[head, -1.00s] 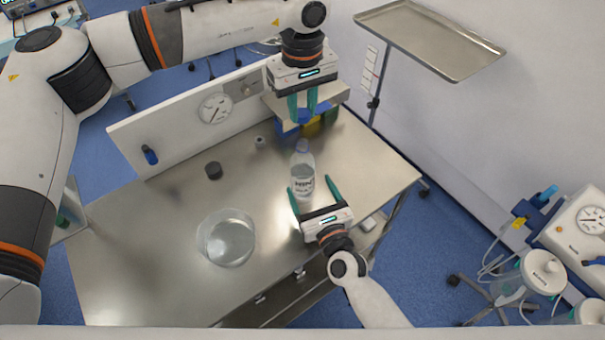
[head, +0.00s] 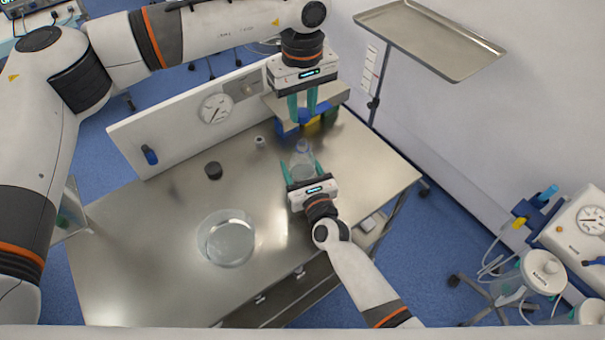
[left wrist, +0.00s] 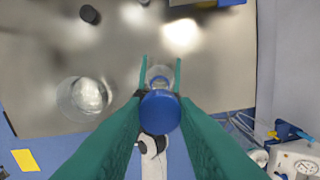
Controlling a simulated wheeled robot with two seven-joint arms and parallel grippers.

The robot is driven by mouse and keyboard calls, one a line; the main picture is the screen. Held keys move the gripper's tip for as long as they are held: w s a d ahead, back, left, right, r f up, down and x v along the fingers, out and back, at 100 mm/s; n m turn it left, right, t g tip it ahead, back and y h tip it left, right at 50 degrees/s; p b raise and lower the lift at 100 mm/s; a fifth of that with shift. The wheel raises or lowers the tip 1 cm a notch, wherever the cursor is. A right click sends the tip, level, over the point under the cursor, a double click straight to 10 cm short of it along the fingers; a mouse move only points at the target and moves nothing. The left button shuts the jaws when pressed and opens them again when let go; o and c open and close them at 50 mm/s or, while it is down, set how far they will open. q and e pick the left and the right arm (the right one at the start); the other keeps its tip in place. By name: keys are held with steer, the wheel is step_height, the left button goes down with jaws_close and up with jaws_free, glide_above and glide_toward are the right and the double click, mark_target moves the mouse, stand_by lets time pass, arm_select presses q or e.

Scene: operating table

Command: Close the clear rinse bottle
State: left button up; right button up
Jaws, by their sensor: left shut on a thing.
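The clear rinse bottle (head: 303,155) stands upright on the steel table, its label now mostly hidden by my right gripper. My right gripper (head: 302,166) has one finger on each side of the bottle; the fingers look spread, with no clear contact. Both also show in the left wrist view, the bottle (left wrist: 160,72) partly hidden. My left gripper (head: 302,106) points down, above and behind the bottle in the head view. It is shut on a blue cap (left wrist: 160,112), which fills the space between its green fingertips.
A clear glass bowl (head: 228,240) stands on the table (head: 130,265) at left of the bottle. A dark round cap (head: 213,170) and a small pale object (head: 260,142) lie farther back. Colored bins (head: 322,120) stand behind my left gripper. The left front of the table is clear.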

steer(key=c, duration=1)
arm_select(q)
steer(key=shift+f, duration=2.5)
steer(key=shift+f, duration=0.1)
steer(key=shift+f, duration=0.8)
steer(key=shift+f, duration=0.55)
arm_select(e)
jaws_close()
arm_select(q)
steer(key=m, duration=1.6)
